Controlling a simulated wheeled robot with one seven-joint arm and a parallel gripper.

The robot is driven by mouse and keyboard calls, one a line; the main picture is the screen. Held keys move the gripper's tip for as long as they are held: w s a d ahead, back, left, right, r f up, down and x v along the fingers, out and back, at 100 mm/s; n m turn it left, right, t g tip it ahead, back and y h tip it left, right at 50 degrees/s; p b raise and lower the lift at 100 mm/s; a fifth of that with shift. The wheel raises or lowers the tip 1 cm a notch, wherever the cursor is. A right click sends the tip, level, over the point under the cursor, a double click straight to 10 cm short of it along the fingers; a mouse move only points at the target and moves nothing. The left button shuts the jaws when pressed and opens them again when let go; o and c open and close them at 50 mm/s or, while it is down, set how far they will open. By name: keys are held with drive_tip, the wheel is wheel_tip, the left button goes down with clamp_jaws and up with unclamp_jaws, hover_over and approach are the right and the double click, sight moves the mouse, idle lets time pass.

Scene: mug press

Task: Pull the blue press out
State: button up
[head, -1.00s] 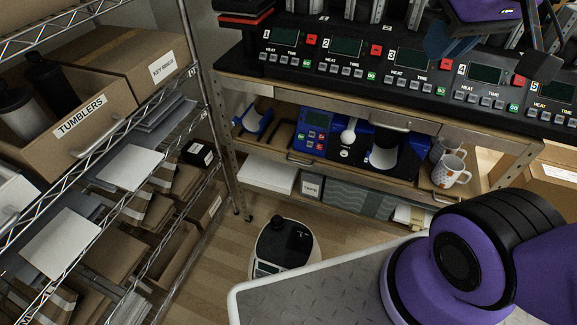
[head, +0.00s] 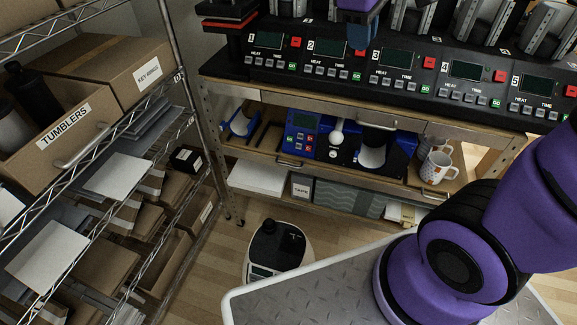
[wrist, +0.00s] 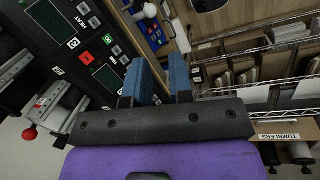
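The blue press (head: 305,132) stands on the wooden shelf below the counter in the head view. It has a blue control box with a small screen and colored buttons, a white round knob and a black-and-white cylinder on its right. Its blue button panel also shows at the top of the wrist view (wrist: 153,32). My gripper (head: 360,38) is at the top of the head view, in front of the counter's control panels and above the press, apart from it. In the wrist view its two blue fingers (wrist: 160,62) stand apart with nothing between them.
Heat panels (head: 395,78) line the counter above the press. White mugs (head: 437,166) stand right of it on the shelf. A wire rack with boxes (head: 70,120) is at left.

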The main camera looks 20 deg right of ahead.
drive_tip(key=w+a+f+n+g+h, duration=0.2)
drive_tip(key=w+a+f+n+h, duration=0.15)
drive_tip(key=w+f+n, duration=0.45)
drive_tip(key=n+h, duration=0.5)
drive_tip(key=n, duration=0.1)
hover_over(289, 165)
drive_tip(key=s+a, duration=0.3)
drive_tip(key=s, duration=0.2)
wheel_tip(289, 165, down, 17)
drive_tip(key=a+f+n+t+h, duration=0.3)
drive_tip(key=f+n+t, duration=0.5)
drive_tip(key=f, duration=0.9)
drive_tip(key=a+f+n+t+h, duration=0.35)
drive_tip(key=f+n, duration=0.85)
drive_tip(key=f, duration=0.5)
drive_tip(key=x, duration=1.1)
drive_tip(key=shift+s+r, duration=0.1)
drive_tip(key=shift+s, duration=0.05)
clamp_jaws()
